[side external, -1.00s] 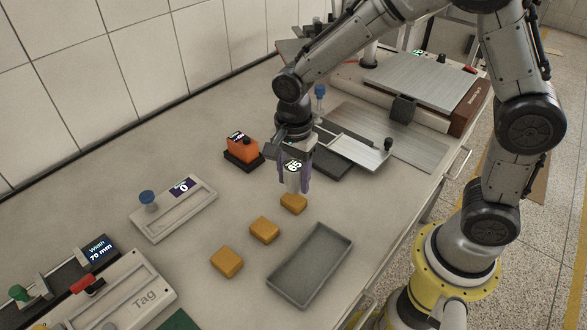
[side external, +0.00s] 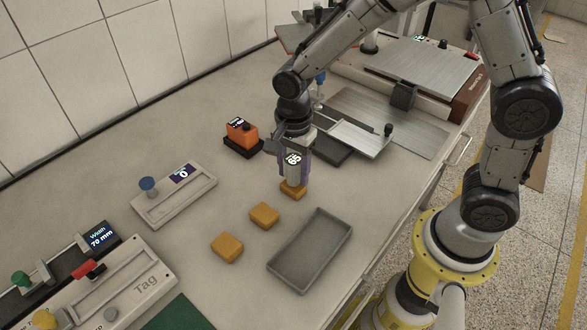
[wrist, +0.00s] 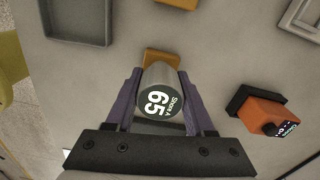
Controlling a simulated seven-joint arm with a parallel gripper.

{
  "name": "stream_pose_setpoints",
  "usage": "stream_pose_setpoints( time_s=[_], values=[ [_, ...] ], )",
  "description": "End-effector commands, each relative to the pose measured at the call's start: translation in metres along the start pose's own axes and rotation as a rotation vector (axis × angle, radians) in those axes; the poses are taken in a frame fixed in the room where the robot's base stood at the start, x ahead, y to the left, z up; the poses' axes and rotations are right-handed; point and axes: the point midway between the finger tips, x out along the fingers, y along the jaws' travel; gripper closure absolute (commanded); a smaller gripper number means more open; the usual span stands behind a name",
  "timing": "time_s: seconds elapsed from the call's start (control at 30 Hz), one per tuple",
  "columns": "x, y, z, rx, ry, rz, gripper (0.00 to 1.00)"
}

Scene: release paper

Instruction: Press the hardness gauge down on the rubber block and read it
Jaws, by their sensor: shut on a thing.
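The hardness gauge (side external: 293,171) is a silver cylinder with a dark round face. Its face reads "Shore A 65" in the wrist view (wrist: 158,104). My gripper (side external: 294,180) is shut on the gauge, with a purple finger on each side. The gauge stands upright over an orange-yellow rubber block (side external: 292,190), which shows partly behind it in the wrist view (wrist: 162,57). The gauge's lower end appears to meet the block's top, but the contact itself is hidden. Two similar blocks, a middle one (side external: 264,215) and a near one (side external: 227,246), lie on the bench.
An empty grey tray (side external: 317,228) lies right of the blocks. An orange device on a black base (side external: 241,135) stands behind left of my gripper. A panel reading 0 (side external: 174,200) is at left. A metal plate (side external: 362,137) is close behind my gripper.

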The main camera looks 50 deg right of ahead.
Motion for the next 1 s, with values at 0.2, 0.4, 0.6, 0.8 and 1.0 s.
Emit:
stream_pose_setpoints(
  time_s=[0.2,0.4,0.6,0.8,1.0],
  values=[
    [-0.0001,-0.0004,0.0001,0.000,0.000,-0.002,1.00],
    [0.0016,-0.0004,0.0001,0.000,0.000,-0.001,1.00],
    [0.0034,-0.0004,0.0000,0.000,0.000,-0.001,1.00],
    [0.0052,-0.0004,0.0001,0.000,0.000,-0.001,1.00],
    [0.0071,-0.0005,0.0001,0.000,0.000,-0.001,1.00]
  ],
)
